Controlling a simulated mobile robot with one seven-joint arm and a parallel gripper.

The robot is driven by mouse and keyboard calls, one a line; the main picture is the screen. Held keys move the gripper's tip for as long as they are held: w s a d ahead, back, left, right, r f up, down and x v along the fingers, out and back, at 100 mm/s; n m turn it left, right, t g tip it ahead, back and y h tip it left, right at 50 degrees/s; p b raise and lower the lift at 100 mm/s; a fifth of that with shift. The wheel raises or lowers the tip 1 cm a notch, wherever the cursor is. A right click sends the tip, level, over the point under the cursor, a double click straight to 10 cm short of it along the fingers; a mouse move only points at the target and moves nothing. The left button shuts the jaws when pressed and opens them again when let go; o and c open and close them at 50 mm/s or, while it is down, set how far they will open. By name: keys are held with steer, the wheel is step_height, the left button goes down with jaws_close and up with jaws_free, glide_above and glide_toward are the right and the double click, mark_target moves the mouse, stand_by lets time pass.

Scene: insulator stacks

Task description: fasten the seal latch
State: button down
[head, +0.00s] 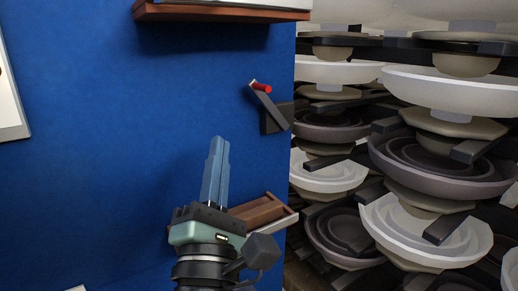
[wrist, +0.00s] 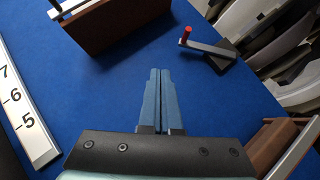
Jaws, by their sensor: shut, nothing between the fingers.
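The lever slants up and to the left from the block. In the wrist view the latch (wrist: 208,47) is up and right of my fingers, red knob at its left end. My gripper (head: 217,143) is below and left of the latch, apart from it. Its blue fingers are together and hold nothing; they also show in the wrist view (wrist: 161,72).
A brown shelf (head: 215,12) juts out at the top of the panel. A brown wooden tray (head: 262,213) is behind my gripper at lower right. A white numbered scale (wrist: 22,108) is at left. Insulator stacks (head: 440,140) stand right of the panel. The panel between gripper and latch is clear.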

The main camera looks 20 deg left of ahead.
steer(key=s+d+r+m+t+h+b, duration=0.1)
steer(key=s+d+r+m+h, duration=0.1)
steer(key=d+m, duration=0.4)
steer(key=s+d+r+m+t+h+b, duration=0.1)
steer(key=d+r+m, duration=0.5)
steer(key=m, duration=0.7)
steer(key=s+d+r+m+t+h+b, duration=0.1)
steer(key=s+d+r+m+h, duration=0.4)
steer(key=m, duration=0.5)
steer(key=shift+s+d+r+t, duration=0.55)
steer(key=shift+d+t, duration=0.15)
steer(key=shift+d, duration=0.05)
